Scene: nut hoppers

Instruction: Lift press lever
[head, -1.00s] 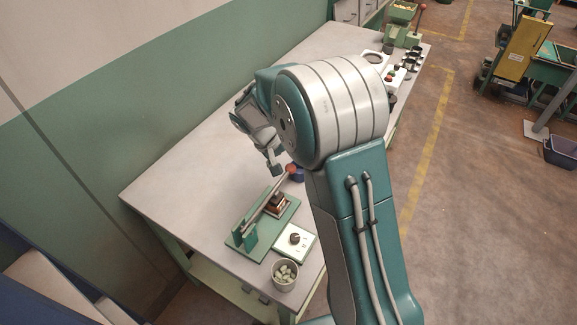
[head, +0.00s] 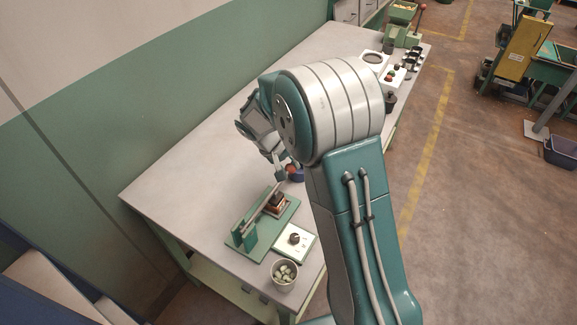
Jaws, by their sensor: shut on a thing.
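The press lever (head: 261,206) is a thin grey bar on the small green press (head: 243,236) at the near end of the bench. It slopes up from the press toward my gripper (head: 282,173). My gripper is shut on the lever's far end, with its fingers pointing down. The fingers mostly hide the lever's red knob. A brown block (head: 277,201) sits on the press base under the lever.
A white dial box (head: 294,243) and a cup of pale green pieces (head: 284,275) stand near the front edge. A blue bowl (head: 297,174) is just right of my gripper. The bench's left side is clear. A second green press (head: 402,30) stands at the far end.

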